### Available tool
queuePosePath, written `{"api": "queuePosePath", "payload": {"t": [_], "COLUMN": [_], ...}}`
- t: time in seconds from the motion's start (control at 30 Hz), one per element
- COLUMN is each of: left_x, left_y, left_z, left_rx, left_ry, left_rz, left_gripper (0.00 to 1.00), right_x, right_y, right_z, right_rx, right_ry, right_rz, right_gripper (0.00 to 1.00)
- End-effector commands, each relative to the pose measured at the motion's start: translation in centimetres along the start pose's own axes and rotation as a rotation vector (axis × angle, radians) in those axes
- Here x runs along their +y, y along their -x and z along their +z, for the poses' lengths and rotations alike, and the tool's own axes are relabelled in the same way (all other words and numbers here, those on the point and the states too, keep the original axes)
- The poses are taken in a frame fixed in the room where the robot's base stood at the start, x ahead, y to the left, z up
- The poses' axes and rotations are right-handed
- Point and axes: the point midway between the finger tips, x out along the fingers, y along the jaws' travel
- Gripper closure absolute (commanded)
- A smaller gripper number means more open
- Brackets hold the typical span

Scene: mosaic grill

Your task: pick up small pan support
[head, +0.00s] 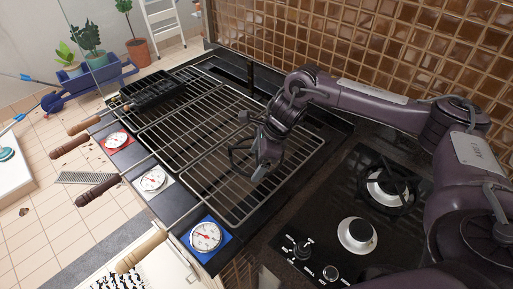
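A black pronged pan support (400,178) sits over the rear burner at the right in the head view. The front burner (357,235) shows bare, with no support over it. My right gripper (252,165) hangs over the right part of the grill grate, left of both burners and well apart from them. A dark, curved, loop-like shape shows at its fingers. I cannot tell whether this is a support in its grip or the fingers themselves. My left gripper is not in view.
The wire grate (190,125) fills the middle, with a black rack (152,91) at its far left. Wooden-handled skewers (97,190) stick out over the front edge. Gauges (206,236) and knobs (302,250) line the front. A tiled wall (370,45) closes the back.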

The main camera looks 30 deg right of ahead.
Motion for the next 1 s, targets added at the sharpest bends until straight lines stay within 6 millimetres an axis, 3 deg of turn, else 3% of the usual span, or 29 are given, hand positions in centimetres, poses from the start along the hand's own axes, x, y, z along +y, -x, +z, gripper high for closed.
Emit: {"api": "queuePosePath", "payload": {"t": [0.03,0.2,0.4,0.77,1.0], "left_x": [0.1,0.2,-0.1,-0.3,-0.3], "left_y": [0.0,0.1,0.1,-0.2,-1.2], "left_z": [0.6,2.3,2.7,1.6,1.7], "left_rx": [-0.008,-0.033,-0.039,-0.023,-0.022], "left_ry": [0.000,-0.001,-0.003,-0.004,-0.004], "left_rz": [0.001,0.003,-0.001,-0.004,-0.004], "left_gripper": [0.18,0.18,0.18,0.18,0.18], "right_x": [0.0,0.0,0.0,-0.1,-0.2], "right_y": [0.0,0.1,0.1,0.6,3.3], "right_z": [0.0,0.0,0.0,0.3,1.5], "right_rx": [0.000,0.000,-0.001,-0.004,-0.006], "right_ry": [0.000,0.000,0.000,0.002,0.005], "right_rz": [0.000,-0.001,-0.001,-0.004,-0.006], "right_gripper": [0.22,0.44,0.70,0.70,0.70]}}
